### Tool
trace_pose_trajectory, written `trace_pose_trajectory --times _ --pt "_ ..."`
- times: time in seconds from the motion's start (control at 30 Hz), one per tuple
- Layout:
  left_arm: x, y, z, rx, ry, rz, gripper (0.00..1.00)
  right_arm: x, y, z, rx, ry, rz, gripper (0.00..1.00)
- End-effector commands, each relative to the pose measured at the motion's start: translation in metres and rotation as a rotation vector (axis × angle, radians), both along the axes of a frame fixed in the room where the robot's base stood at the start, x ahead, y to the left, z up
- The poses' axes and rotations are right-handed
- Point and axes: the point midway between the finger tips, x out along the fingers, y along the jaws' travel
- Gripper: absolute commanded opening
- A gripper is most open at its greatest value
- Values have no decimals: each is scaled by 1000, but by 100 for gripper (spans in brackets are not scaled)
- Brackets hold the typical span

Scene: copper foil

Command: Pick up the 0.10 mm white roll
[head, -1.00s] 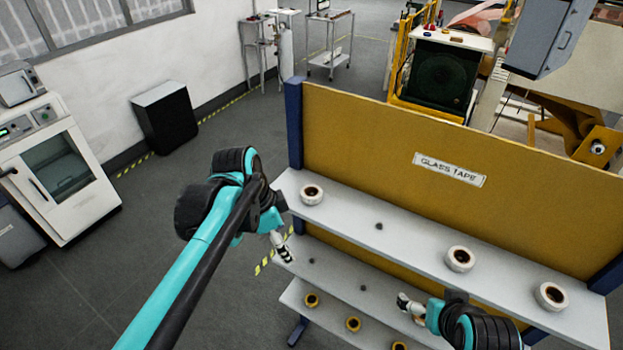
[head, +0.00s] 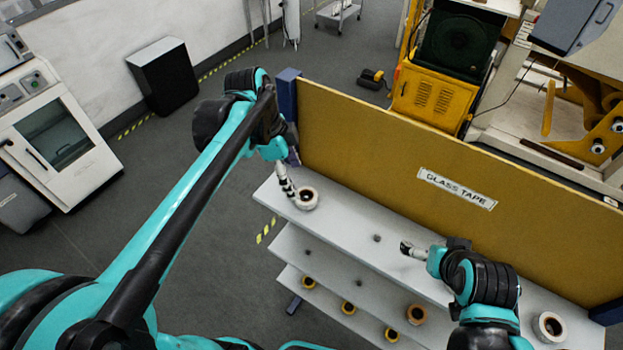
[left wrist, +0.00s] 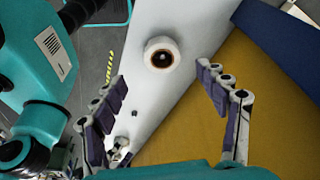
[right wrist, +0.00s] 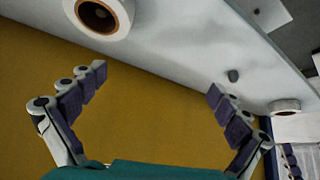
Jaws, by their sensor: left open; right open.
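A white roll (head: 306,198) with a dark core lies on the top shelf at its left end. It also shows in the left wrist view (left wrist: 162,55), ahead of the fingers. No thickness marking is readable on it. My left gripper (head: 288,186) is open and empty, close beside this roll in the head view. In the left wrist view its fingers (left wrist: 165,98) are spread with nothing between them. My right gripper (head: 408,249) is open and empty over the middle of the top shelf. In the right wrist view a white roll (right wrist: 101,14) is near the top left.
The top shelf (head: 350,240) stands before a yellow back panel (head: 380,160) labelled GLASS TAPE. Another white roll (head: 549,326) lies at its right end. Several yellow or brown rolls sit on the lower shelves. A blue post (head: 287,95) rises at the panel's left edge.

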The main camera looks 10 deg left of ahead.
Motion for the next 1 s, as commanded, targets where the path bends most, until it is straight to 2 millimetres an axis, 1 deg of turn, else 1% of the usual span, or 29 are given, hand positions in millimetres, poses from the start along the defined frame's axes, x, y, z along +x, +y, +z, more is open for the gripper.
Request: trace_pose_trajectory --times 0.13,0.37,0.6,0.7,0.9,0.93,0.97,1.0 --pt "1 -3 -9 0 0 0 74 0 0 0 0 0 0 100" --pt "4 -11 -34 0 0 -2 74 0 0 3 0 0 0 100" --pt "9 -21 -67 1 0 -1 74 0 0 7 0 0 0 100" --pt "9 -22 -73 1 0 0 74 0 0 7 0 0 0 100" --pt "9 -23 -75 0 0 1 74 0 0 7 0 0 0 100" --pt "9 -23 -75 0 0 1 71 0 0 7 0 0 0 100" --pt "9 -23 -74 0 0 1 63 0 0 7 0 0 0 100" --pt "9 -23 -74 0 0 1 53 0 0 7 0 0 0 100"
